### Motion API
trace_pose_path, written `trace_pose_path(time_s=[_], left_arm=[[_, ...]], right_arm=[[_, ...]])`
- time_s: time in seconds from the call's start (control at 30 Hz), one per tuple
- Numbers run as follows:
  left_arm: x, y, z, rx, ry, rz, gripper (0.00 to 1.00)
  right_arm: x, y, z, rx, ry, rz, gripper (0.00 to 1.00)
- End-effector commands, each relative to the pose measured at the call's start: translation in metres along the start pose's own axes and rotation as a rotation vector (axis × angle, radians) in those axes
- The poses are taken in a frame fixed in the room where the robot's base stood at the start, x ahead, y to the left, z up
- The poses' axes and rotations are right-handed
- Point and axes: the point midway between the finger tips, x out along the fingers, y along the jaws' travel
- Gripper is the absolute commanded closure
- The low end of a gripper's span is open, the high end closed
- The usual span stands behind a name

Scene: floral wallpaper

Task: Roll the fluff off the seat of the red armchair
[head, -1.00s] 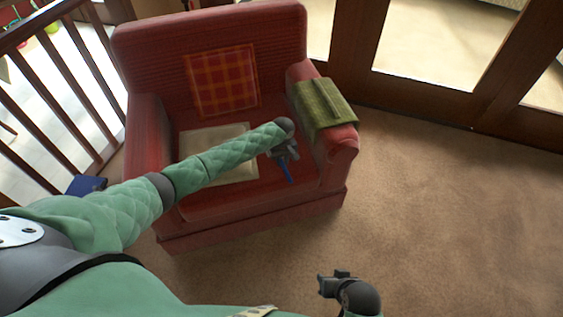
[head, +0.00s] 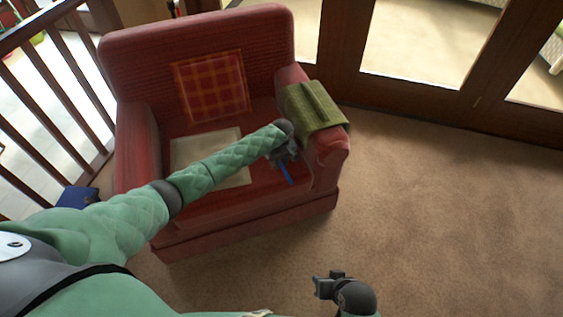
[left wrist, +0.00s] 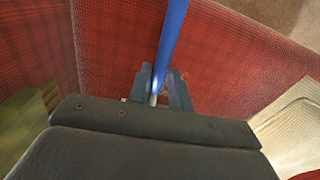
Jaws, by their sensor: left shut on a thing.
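The red armchair (head: 140,145) stands ahead of me in the head view. Its seat (head: 215,202) is partly hidden by my left arm. My left gripper (head: 287,158) is over the right part of the seat, close to the right armrest. It is shut on a blue handle (head: 288,175), which also shows as a long blue rod between the fingers in the left wrist view (left wrist: 172,35). The roller end cannot be made out. I cannot make out any fluff on the seat. My right gripper (head: 322,287) is low in the head view, away from the chair, its jaws unclear.
A pale flat square (head: 185,152) lies on the seat, also at the right of the left wrist view (left wrist: 295,120). A plaid cushion (head: 212,85) leans on the backrest. A green cover (head: 312,112) drapes the right armrest. A wooden railing (head: 60,85) stands left; carpet (head: 430,200) is clear right.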

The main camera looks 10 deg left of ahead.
Motion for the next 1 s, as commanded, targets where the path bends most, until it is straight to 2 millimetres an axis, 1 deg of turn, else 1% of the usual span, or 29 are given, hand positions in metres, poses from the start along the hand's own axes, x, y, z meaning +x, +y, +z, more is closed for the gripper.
trace_pose_path(time_s=[0.03, 0.1, 0.6, 1.0], left_arm=[[-0.010, 0.001, 0.000, 0.000, 0.001, 0.001, 0.98], [-0.016, 0.001, 0.000, 0.000, 0.000, 0.001, 0.98], [-0.054, 0.001, -0.001, 0.000, 0.001, 0.002, 0.98], [-0.056, 0.001, -0.001, 0.000, 0.001, 0.002, 0.98]], right_arm=[[-0.008, -0.002, -0.004, 0.000, 0.000, 0.000, 0.64], [-0.013, -0.003, -0.007, 0.000, 0.000, 0.000, 0.64], [-0.046, -0.012, -0.025, 0.000, 0.000, 0.000, 0.64], [-0.047, -0.013, -0.025, 0.000, 0.000, 0.000, 0.64]])
